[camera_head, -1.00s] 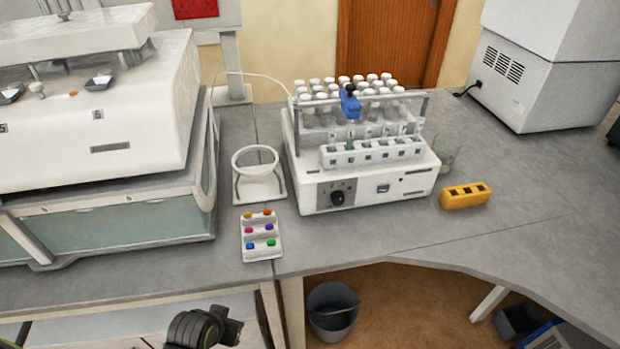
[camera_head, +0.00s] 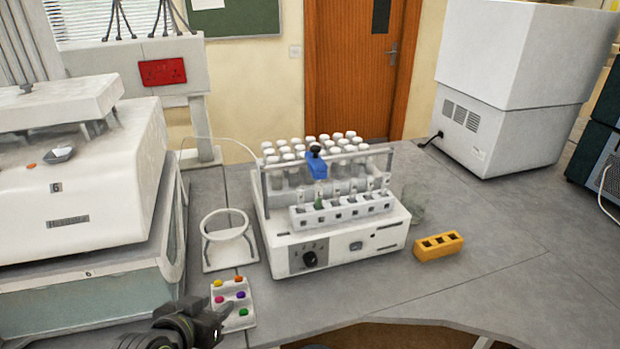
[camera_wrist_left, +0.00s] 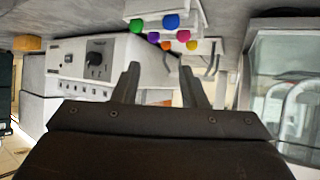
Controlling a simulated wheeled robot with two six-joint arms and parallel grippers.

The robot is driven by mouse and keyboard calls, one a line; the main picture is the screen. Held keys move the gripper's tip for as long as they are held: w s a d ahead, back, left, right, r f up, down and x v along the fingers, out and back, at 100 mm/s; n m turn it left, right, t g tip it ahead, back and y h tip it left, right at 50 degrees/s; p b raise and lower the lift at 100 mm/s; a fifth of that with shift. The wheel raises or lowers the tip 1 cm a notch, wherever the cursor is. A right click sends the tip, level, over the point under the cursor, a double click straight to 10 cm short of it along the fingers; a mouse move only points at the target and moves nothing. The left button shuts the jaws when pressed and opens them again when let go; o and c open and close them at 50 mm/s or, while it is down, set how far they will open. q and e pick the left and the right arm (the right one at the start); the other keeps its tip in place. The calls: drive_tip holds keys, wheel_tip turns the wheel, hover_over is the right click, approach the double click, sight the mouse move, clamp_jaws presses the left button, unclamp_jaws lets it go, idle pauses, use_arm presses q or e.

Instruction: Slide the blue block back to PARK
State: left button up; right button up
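I cannot read any PARK mark. My left gripper (camera_head: 222,308) is low in the head view, left of and well below the block, overlapping the pill tray's left edge. In the left wrist view its two fingers (camera_wrist_left: 160,75) are apart with nothing between them. The tester (camera_wrist_left: 100,58) appears upside down there; I cannot make out the blue block. My right gripper is not in view.
A white tray (camera_head: 240,289) of several coloured pills lies before the tester. A white ring stand (camera_head: 230,252) is left of it, beside a large white machine (camera_head: 80,235). A yellow rack (camera_head: 438,246) and a glass beaker (camera_head: 414,203) stand right.

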use_arm(q)
drive_tip(key=w+d+r+m+t+h, duration=0.1)
drive_tip(key=w+d+r+t+h, duration=0.1)
drive_tip(key=w+d+r, duration=0.35)
drive_tip(key=w+d+r+m+t+h, duration=0.1)
drive_tip(key=w+d+r, duration=0.15)
drive_tip(key=r, duration=0.55)
drive_tip(key=m+t+h, duration=0.1)
drive_tip(key=t+h, duration=0.1)
drive_tip(key=h, duration=0.1)
approach(313, 149)
drive_tip(key=p+x, duration=0.4)
drive_tip(key=x, duration=0.5)
drive_tip(key=shift+w+d+r, duration=0.1)
drive_tip(key=shift+w+d, duration=0.05)
drive_tip(key=shift+p+x, duration=0.35)
drive_tip(key=shift+x, duration=0.5)
clamp_jaws()
